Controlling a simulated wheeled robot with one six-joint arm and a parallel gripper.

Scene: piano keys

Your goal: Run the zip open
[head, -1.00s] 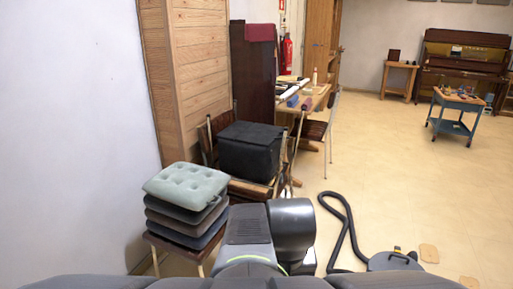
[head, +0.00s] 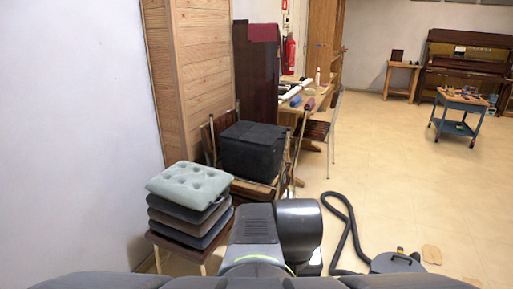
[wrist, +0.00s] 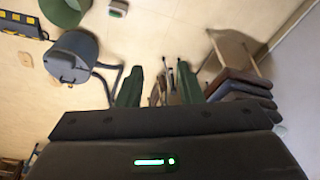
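No zip can be made out in either view. A black box-shaped bag or case (head: 252,152) sits on a chair by the wooden cabinet in the head view; its surface is too dark to show a zip. My gripper (wrist: 158,75) shows in the wrist view with its two dark green fingers apart and nothing held between them. It points over the floor, with blurred chair parts beyond the fingers. In the head view my arm's dark links stand in front, below and right of the black case, and the fingers are hidden.
Stacked cushions (head: 189,185) stand on a stool at the left, beside the white wall. A vacuum cleaner (head: 397,262) and its hose (head: 344,230) lie on the floor at the right. A table (head: 312,98) stands behind. The floor (head: 420,180) at right is mostly open.

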